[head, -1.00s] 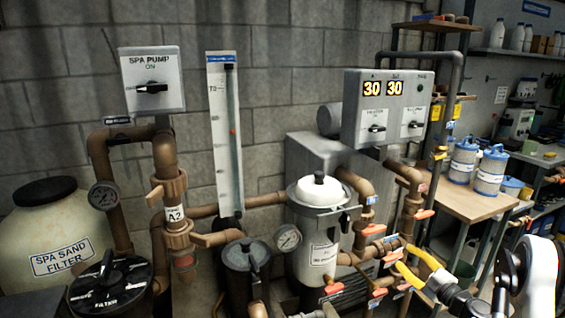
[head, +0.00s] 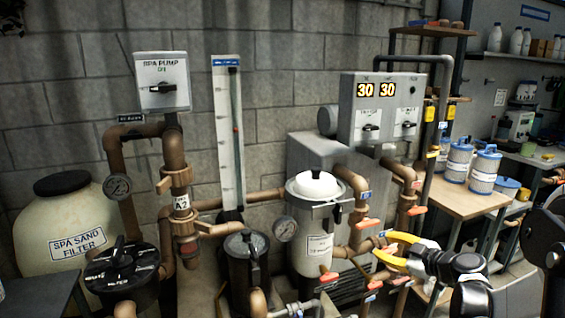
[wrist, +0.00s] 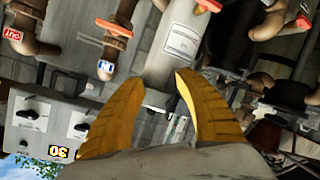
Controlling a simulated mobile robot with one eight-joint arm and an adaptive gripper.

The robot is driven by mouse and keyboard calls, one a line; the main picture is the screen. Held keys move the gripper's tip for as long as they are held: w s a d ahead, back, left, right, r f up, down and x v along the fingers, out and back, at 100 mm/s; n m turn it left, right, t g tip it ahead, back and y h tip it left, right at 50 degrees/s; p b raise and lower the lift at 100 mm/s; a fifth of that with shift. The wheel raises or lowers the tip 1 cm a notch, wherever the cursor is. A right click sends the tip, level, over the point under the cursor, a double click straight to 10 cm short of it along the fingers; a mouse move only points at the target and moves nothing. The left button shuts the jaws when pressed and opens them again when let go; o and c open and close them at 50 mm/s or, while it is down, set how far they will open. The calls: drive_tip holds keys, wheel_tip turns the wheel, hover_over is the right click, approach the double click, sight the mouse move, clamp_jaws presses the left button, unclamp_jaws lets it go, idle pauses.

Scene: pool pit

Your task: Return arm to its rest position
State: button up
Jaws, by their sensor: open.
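My gripper (head: 382,246) is at the lower right of the head view, its yellow fingers spread and pointing left. Nothing is between them. It is in front of the brown pipes and orange-handled valves, right of the white-lidded canister (head: 318,225); I cannot tell the exact gap. In the wrist view my gripper (wrist: 157,78) shows both yellow fingers apart, with the canister's pale body (wrist: 178,45) beyond them. The picture there is turned over. My dark arm joints show at the lower right of the head view.
A control box (head: 377,105) reading 30 30 hangs above the pipes. A wooden table (head: 460,203) with blue-and-white filter cartridges (head: 484,170) stands behind my arm. Some floor (head: 520,292) shows at lower right.

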drive_tip(key=s+a+r+m+g+h, duration=0.1)
drive_tip(key=s+a+r+m+g, duration=0.15)
drive_tip(key=s+a, duration=0.45)
drive_tip(key=s+a+r+m+g+h, duration=0.1)
drive_tip(key=s+a+r+m+g, duration=0.2)
drive_tip(key=s, duration=0.5)
drive_tip(key=s+a+f+m+h, duration=0.1)
drive_tip(key=s+m+h, duration=0.3)
drive_tip(key=s, duration=1.5)
drive_tip(key=shift+s+f+m, duration=0.15)
drive_tip(key=shift+s+m, duration=0.1)
drive_tip(key=shift+m, duration=0.9)
drive_tip(key=shift+w+a, duration=0.1)
drive_tip(key=shift+a, duration=0.05)
